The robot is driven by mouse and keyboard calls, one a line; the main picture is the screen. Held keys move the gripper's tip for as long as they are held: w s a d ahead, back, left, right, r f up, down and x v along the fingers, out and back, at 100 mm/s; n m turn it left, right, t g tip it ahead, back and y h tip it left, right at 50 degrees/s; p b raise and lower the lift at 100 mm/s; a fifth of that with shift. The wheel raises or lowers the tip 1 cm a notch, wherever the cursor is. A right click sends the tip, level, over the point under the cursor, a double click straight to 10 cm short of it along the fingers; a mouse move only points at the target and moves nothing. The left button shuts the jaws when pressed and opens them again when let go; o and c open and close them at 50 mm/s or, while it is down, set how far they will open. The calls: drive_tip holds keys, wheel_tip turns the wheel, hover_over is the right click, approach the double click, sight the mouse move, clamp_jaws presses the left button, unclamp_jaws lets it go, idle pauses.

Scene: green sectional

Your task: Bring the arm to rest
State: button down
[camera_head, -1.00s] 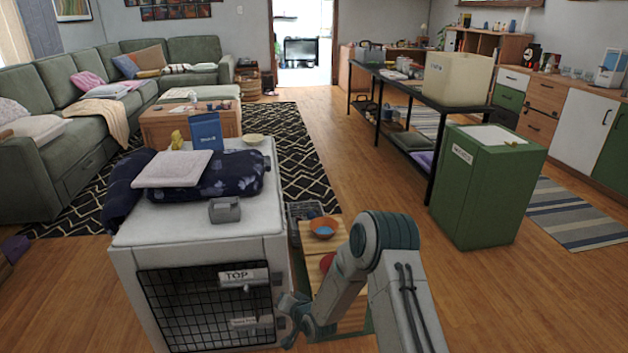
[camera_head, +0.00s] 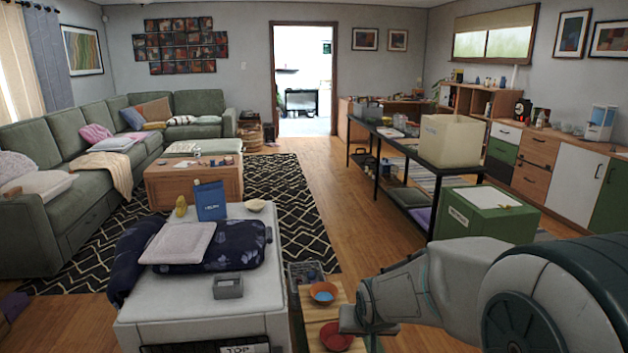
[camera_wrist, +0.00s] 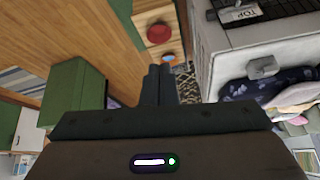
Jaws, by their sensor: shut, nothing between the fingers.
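My gripper (camera_wrist: 160,84) shows at the middle of the wrist view, its two dark fingers side by side with nothing between them. In the head view my arm reaches in from the lower right. Its forearm lies nearly level, pointing left, with its far end by the wooden stand to the right of the white crate (camera_head: 200,335). The gripper's fingers are hard to make out there. In the wrist view the white crate (camera_wrist: 210,45) is at the right and the green cabinet (camera_wrist: 72,105) at the left.
An orange bowl (camera_head: 323,292) and a red bowl (camera_head: 337,336) sit on the wooden stand (camera_head: 312,332). A grey box (camera_head: 228,286) and a folded dark cloth (camera_head: 215,250) lie on the crate. A long black table (camera_head: 400,148) stands at right. Wooden floor (camera_head: 375,225) lies open between.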

drive_tip(key=s+d+r+g+p, duration=0.1)
drive_tip(key=s+d+r+p, duration=0.1)
drive_tip(key=s+r, duration=0.4)
drive_tip(key=s+d+r+g+p, duration=0.2)
drive_tip(key=s+r+p, duration=0.2)
drive_tip(key=s, duration=0.9)
wheel_tip(320, 180, up, 3)
drive_tip(key=shift+s+d+h, duration=0.3)
drive_tip(key=shift+d, duration=0.1)
